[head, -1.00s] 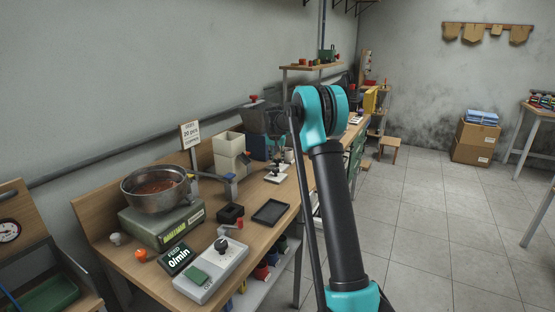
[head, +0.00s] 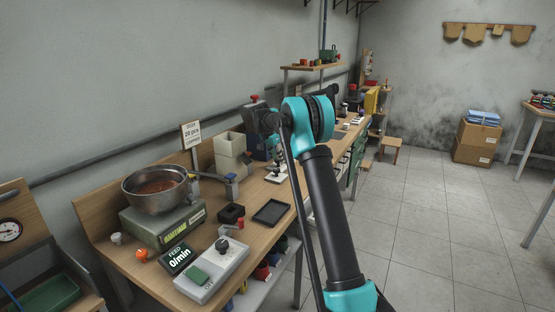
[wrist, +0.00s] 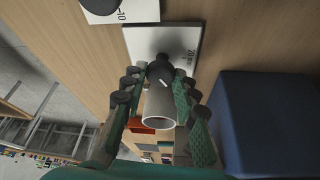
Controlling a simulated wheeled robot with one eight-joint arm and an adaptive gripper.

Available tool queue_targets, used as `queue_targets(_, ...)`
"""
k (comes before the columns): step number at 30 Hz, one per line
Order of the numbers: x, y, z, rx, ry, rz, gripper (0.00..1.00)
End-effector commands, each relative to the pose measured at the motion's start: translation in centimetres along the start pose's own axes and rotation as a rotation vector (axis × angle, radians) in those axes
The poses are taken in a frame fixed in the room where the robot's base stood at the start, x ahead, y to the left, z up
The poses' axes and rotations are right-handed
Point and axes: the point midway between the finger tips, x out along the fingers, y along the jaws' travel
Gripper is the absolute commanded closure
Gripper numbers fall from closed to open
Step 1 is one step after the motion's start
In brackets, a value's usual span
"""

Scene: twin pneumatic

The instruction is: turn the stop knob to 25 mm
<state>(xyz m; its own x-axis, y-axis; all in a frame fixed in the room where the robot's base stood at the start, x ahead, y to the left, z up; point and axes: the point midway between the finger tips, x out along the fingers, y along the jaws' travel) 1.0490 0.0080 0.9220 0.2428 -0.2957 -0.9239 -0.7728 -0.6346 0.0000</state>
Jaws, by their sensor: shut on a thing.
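In the wrist view the black stop knob (wrist: 160,71) sits on a white plate (wrist: 150,40) whose edge label reads about 20 mm. A pale open tube (wrist: 158,106) stands out in front of the knob toward the camera and hides part of it. My gripper (wrist: 158,78) has its green, black-padded fingers on both sides, shut on the knob. Exact finger contact is hard to see. In the head view my gripper (head: 277,160) points down over the white plate (head: 276,177), and my arm hides much of it.
A second white plate (wrist: 130,10) marked -10 lies at the top left of the wrist view. A blue block (wrist: 262,120) stands close on the right. In the head view a black tray (head: 271,211), a pale box (head: 229,155) and a scale with a bowl (head: 154,192) share the bench.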

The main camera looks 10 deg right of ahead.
Motion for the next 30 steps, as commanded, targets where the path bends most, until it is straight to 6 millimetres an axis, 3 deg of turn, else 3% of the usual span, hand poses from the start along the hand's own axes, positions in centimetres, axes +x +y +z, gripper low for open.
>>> queue_targets(13,-0.01,-0.03,-0.04,0.007,0.001,0.002,1.00)
queue_targets(14,-0.01,-0.03,-0.03,0.007,0.001,0.002,0.68)
queue_targets(18,-0.01,-0.03,-0.02,0.007,0.001,0.002,0.52)
queue_targets(30,-0.81,-0.03,0.02,0.006,0.000,0.002,0.52)
